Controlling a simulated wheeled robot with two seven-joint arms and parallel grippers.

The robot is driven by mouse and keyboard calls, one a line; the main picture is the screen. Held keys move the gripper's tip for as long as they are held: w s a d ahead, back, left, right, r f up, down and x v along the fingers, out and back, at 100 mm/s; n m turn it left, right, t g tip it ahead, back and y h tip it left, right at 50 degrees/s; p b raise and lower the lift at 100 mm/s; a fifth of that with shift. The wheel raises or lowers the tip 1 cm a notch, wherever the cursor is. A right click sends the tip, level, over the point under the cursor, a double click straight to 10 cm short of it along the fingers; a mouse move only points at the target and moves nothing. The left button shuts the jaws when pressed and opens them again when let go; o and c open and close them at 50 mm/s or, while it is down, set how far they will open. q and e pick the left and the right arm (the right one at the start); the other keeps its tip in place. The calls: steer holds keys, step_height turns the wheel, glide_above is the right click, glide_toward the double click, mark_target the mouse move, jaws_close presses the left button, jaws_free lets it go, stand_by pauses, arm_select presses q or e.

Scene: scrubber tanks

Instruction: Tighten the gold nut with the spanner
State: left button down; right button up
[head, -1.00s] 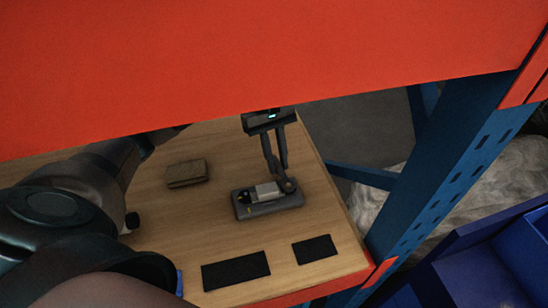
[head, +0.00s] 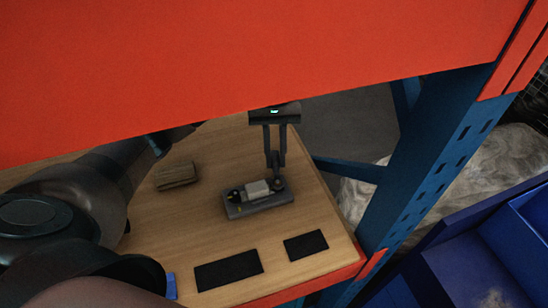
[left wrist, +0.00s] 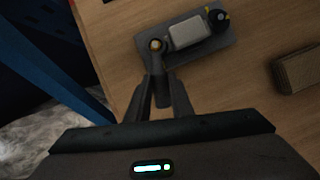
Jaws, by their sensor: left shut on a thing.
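A grey block fixture (head: 262,206) lies on the wooden table, with a pale box on its middle and a dark knob at its left end. In the left wrist view the gold nut (left wrist: 156,44) sits at the fixture's left end. My left gripper (head: 275,165) points down at the fixture's right end. My right gripper is not in view.
A brown block (head: 176,175) lies left of the fixture. Two black pads (head: 228,270) lie near the table's front edge. An orange beam (head: 240,60) crosses above, and a blue post (head: 430,180) stands at the right. Blue bins (head: 480,250) are at lower right.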

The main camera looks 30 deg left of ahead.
arm_select(q)
steer(key=shift+w+d+m+y+b, duration=0.2)
steer(key=shift+d+m+y+b, duration=0.15)
steer(key=shift+m+b, duration=0.5)
steer(key=shift+w+d+m+g+y+b, duration=0.3)
steer(key=shift+d+m+b, duration=0.25)
steer(key=shift+m+b, duration=0.35)
steer(key=shift+d+f+m+y+b, duration=0.1)
steer(key=shift+d+m+y+b, duration=0.35)
steer(key=shift+d+m+b, duration=0.45)
steer(key=shift+d+m+y+b, duration=0.3)
steer(key=shift+m+b, duration=0.2)
steer(key=shift+m, duration=0.45)
steer(key=shift+a+n+b, duration=0.45)
steer(key=shift+n+b, duration=0.15)
steer(key=shift+b, duration=0.3)
steer(key=shift+r, duration=1)
